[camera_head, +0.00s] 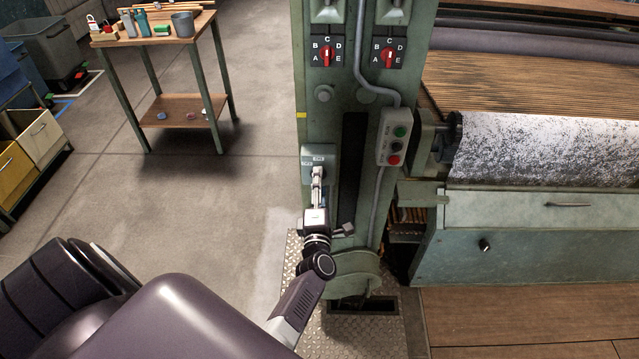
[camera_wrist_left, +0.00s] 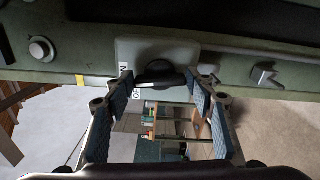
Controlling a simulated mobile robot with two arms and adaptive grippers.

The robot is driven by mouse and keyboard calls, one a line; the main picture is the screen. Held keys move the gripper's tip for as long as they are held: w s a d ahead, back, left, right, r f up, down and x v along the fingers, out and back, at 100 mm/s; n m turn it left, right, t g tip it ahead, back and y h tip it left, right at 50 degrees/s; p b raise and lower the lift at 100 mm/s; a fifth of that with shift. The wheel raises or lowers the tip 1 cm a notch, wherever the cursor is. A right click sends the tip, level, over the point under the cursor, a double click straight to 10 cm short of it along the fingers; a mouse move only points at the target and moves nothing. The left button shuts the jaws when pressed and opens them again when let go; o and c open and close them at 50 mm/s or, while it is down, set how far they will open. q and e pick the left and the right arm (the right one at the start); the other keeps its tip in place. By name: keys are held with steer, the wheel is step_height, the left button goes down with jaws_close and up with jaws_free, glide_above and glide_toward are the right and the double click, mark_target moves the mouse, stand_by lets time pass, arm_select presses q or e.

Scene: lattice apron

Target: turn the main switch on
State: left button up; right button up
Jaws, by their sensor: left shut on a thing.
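The main switch is a grey box (camera_head: 312,158) on the green machine column, just above my left gripper (camera_head: 318,176) in the head view. In the left wrist view the box (camera_wrist_left: 180,53) carries a dark rotary knob (camera_wrist_left: 158,73) whose bar lies roughly crosswise in the picture. The blue-padded fingers of my left gripper (camera_wrist_left: 159,84) are closed on the ends of this knob. Small lettering shows at the box's left edge but is partly cut off by a finger. In the head view the gripper hides the knob. My right gripper is not in view.
Two selectors with red knobs (camera_head: 327,57) (camera_head: 388,57) sit higher on the column. A push-button box (camera_head: 396,136) with a conduit is to the right of the switch. A wooden workbench (camera_head: 160,33) stands at the back left; the floor (camera_head: 210,190) between is clear.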

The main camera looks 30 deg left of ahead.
arm_select(q)
steer(key=shift+m, duration=0.9)
steer(key=o, duration=1.2)
steer(key=shift+f, duration=0.1)
steer(key=shift+c, duration=0.2)
